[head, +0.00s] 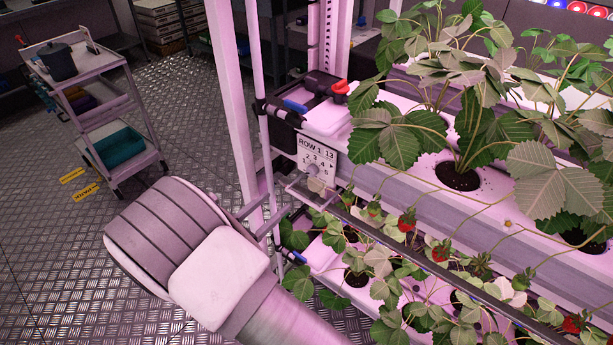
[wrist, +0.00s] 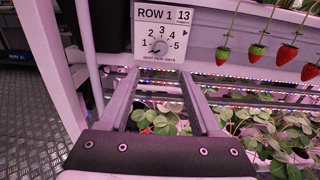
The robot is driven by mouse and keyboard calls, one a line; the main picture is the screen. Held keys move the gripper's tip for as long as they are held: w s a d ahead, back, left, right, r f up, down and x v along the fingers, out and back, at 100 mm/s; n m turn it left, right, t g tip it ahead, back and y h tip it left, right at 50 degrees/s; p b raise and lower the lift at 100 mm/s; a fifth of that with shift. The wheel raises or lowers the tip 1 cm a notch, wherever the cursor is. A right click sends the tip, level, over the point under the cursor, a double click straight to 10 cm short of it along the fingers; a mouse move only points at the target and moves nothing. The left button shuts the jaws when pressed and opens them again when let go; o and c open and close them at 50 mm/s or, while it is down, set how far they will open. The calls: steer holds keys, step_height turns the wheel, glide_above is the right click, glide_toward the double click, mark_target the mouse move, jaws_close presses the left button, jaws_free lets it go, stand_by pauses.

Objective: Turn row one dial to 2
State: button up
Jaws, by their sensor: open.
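The row one dial (wrist: 159,47) is a small round grey knob on a white label plate (wrist: 145,14) marked "ROW 1" and "13". The numbers 1 to 5 run in an arc around the knob; I cannot make out which one it points to. In the head view the knob (head: 316,185) sits low on the plate at the rack's end. My gripper (wrist: 160,74) is open and empty. In the wrist view its two fingers point towards the plate, with their tips just below the knob, one to each side. I see no contact with the dial.
Strawberries (wrist: 257,50) hang on stems to the right of the plate. A pale rack post (head: 235,100) stands to its left, and leafy plants (head: 400,140) crowd the troughs on the right. A cart (head: 115,110) stands at the back left, with open metal floor before it.

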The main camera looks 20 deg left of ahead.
mark_target(310, 173)
steer(key=x, duration=1.2)
steer(key=shift+w+d+r, duration=0.1)
steer(key=shift+w+d, duration=0.1)
steer(key=shift+w, duration=0.1)
jaws_close()
